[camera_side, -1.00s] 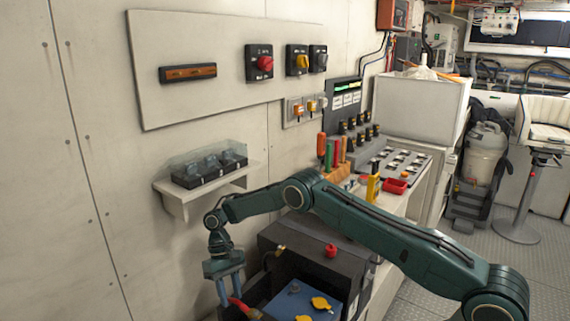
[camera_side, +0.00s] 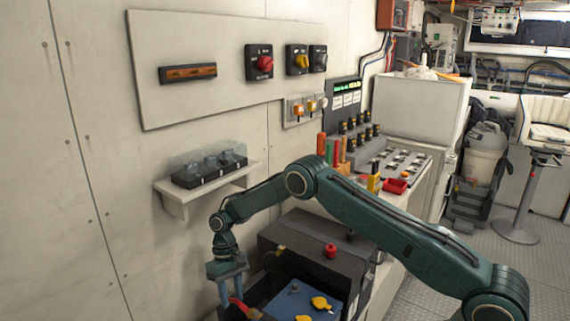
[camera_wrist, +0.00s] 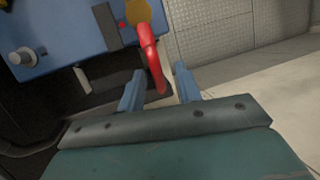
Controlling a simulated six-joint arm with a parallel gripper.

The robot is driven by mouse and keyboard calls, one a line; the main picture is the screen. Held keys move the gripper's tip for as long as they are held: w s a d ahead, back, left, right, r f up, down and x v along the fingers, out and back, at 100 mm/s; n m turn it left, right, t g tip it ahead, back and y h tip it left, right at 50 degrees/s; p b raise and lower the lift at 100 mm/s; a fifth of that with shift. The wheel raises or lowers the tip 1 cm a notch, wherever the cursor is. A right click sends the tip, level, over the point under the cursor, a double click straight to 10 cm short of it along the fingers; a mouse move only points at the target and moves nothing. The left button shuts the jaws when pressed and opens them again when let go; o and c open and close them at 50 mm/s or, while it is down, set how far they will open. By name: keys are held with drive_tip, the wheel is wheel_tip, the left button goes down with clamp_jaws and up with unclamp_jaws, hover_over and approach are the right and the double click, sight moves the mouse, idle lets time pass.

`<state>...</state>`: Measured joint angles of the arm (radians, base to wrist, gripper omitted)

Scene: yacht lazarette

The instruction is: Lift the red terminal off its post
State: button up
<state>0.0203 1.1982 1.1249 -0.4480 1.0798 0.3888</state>
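A blue battery (camera_side: 300,300) with yellow caps sits in a dark box at the bottom of the side view. It also shows at the upper left of the wrist view (camera_wrist: 60,38). In the side view my gripper (camera_side: 230,293) points down beside the red cable (camera_side: 240,306). How the terminal sits on its post is unclear.
A dark box with a red knob (camera_side: 330,251) stands behind the battery. A shelf (camera_side: 180,192) with clear-covered parts juts from the wall above my gripper. A workbench with tools and a red tray (camera_side: 395,186) is farther back.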

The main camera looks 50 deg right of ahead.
drive_tip(key=shift+s, duration=0.2)
drive_tip(key=shift+s+d+f+t, duration=0.1)
drive_tip(key=shift+s+f+t, duration=0.25)
drive_tip(key=shift+t, duration=0.45)
drive_tip(key=shift+s+d+f+t, duration=0.15)
drive_tip(key=shift+s+t, duration=0.25)
drive_tip(key=shift+t, duration=0.4)
drive_tip(key=v, duration=1.5)
drive_tip(key=s+r+t, duration=0.1)
drive_tip(key=s+r, duration=0.3)
drive_tip(key=r, duration=0.3)
drive_tip(key=s+r+t+h, duration=0.1)
drive_tip(key=s+r, duration=0.4)
drive_tip(key=r, duration=0.2)
drive_tip(key=shift+s+r+n, duration=0.3)
drive_tip(key=shift+r, duration=0.05)
drive_tip(key=w+f, duration=0.4)
drive_tip(key=f, duration=0.3)
drive_tip(key=w+a+f+m+g, duration=0.1)
drive_tip(key=w+f, duration=0.4)
drive_tip(key=f, duration=0.3)
drive_tip(key=shift+w+g+y, duration=0.25)
drive_tip(key=shift+g+y, duration=0.05)
